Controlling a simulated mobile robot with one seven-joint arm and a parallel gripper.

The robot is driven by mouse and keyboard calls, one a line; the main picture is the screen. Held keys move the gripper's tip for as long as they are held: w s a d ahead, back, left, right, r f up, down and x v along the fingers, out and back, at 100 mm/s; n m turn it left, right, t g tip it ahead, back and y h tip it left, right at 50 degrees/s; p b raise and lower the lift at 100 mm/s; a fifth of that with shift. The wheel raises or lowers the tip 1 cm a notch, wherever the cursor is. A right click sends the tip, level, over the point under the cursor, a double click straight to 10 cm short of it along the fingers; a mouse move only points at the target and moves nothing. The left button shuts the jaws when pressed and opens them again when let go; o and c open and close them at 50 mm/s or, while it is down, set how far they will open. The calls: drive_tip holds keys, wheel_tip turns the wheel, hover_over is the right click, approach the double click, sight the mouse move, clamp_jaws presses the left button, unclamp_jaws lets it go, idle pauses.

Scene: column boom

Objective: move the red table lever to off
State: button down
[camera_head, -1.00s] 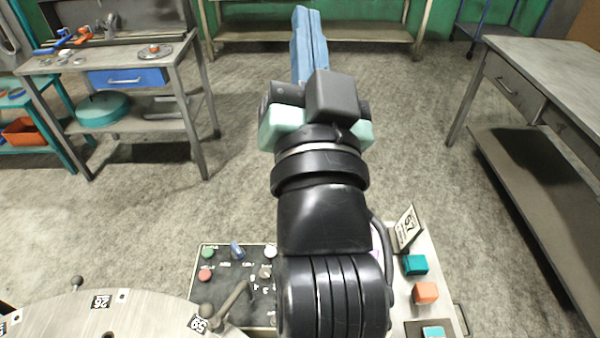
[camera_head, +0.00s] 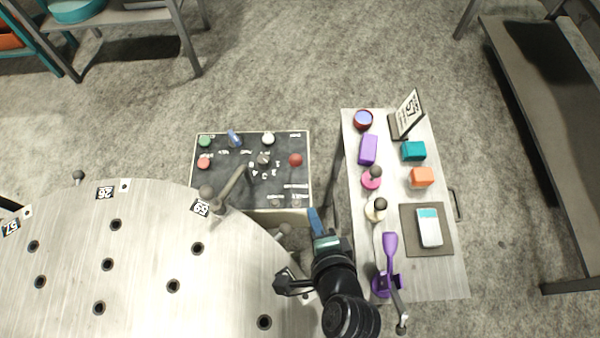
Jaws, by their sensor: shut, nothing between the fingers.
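The control panel (camera_head: 230,165) is a dark board at the left-centre, with buttons and knobs on it. A round red knob (camera_head: 296,160) is at its right side; it is the likeliest red lever, but its shaft and setting cannot be made out. A smaller red button (camera_head: 203,162) is at the panel's left. My gripper (camera_head: 313,214) has blue fingers, shut and empty, pointing up the picture by the panel's lower right corner. It is below the red knob in the picture and apart from it.
A grey-brown lever (camera_head: 233,186) slants across the panel's lower left. A round metal table (camera_head: 140,260) with holes lies at lower left. A narrow side table (camera_head: 445,275) on the right carries a purple box (camera_head: 368,149), an orange block (camera_head: 422,177) and other items.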

drive_tip(key=shift+w, duration=0.1)
approach(295, 160)
drive_tip(key=w+f, duration=0.3)
drive_tip(key=f, duration=0.3)
drive_tip(key=shift+w+a, duration=0.25)
drive_tip(key=shift+w, duration=0.15)
drive_tip(key=shift+f, duration=0.1)
